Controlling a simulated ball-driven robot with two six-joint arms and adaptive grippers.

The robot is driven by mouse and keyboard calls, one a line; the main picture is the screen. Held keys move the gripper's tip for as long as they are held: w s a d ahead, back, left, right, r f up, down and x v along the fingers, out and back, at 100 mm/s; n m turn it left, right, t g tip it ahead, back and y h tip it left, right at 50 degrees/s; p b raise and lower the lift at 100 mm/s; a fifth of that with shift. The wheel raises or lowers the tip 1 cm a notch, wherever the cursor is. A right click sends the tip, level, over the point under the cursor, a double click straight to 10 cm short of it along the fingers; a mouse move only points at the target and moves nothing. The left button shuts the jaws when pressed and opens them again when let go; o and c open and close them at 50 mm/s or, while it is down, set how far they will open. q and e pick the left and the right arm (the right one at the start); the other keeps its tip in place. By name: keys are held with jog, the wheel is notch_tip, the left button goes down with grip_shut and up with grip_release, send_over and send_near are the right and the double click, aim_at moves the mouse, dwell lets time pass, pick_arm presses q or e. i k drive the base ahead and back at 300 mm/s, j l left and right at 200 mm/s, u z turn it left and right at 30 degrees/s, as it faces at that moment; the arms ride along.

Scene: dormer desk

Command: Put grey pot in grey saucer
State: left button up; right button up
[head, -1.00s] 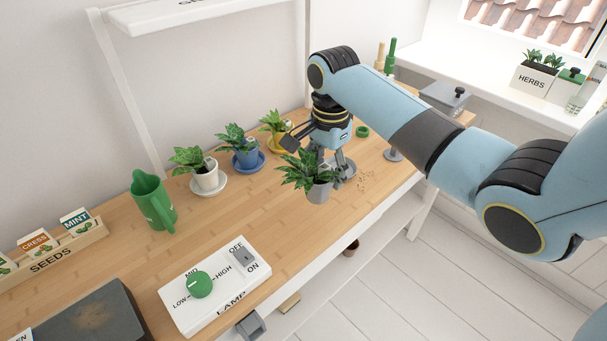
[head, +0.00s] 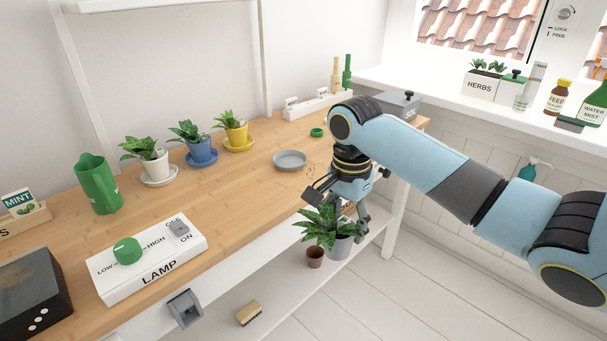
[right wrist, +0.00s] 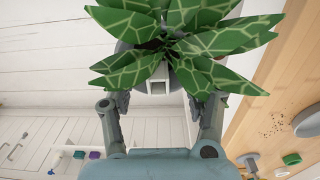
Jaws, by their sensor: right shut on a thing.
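The grey pot (head: 343,248), with a leafy green plant, is in my right gripper (head: 350,220). My right gripper is shut on the pot and holds it roughly upright, off the desk's front edge. In the right wrist view the plant's patterned leaves (right wrist: 180,45) hide most of the pot between the fingers. The grey saucer (head: 290,160) lies empty on the desk, behind and left of the pot. It also shows at the right edge of the right wrist view (right wrist: 309,121). My left gripper is not in view.
White (head: 154,168), blue (head: 203,152) and yellow (head: 237,138) potted plants stand on saucers left of the grey saucer. A green ring (head: 317,132) and scattered crumbs lie near it. A small brown pot (head: 315,257) is below the desk top. The desk before the saucer is clear.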

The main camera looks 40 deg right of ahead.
aim_at(290, 162)
jog(key=l, duration=0.85)
jog(key=k+l, duration=0.1)
jog(key=l, duration=0.75)
jog(key=k+l, duration=0.1)
jog(key=l, duration=0.75)
